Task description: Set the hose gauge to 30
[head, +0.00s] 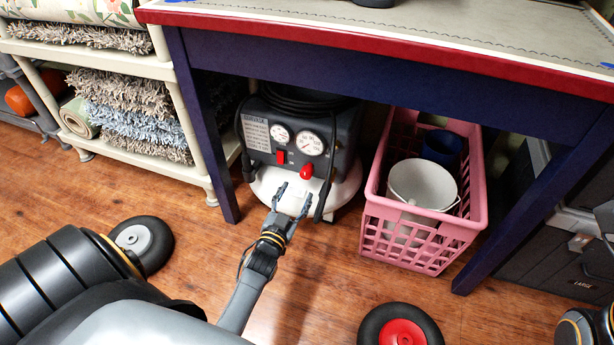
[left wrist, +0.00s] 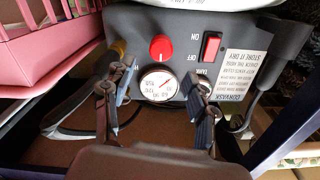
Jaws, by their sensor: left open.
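A dark grey air compressor (head: 335,160) with a white base stands under the table. Its front has a small gauge (head: 280,134), a larger gauge (head: 312,144), a red switch (head: 281,156) and a red knob (head: 306,171). My left gripper (head: 293,199) is open and empty in front of the panel, just below the knob in the head view. In the left wrist view the panel is upside down; the knob (left wrist: 161,47) and larger gauge (left wrist: 158,85) lie between the fingers, apart from them. The small gauge is mostly hidden behind a finger. The needle's reading is too small to tell.
The table (head: 400,30) overhangs the compressor, with a dark leg on each side. A pink crate (head: 425,255) holding a white bucket (head: 422,184) stands to the right. A black hose hangs beside the panel.

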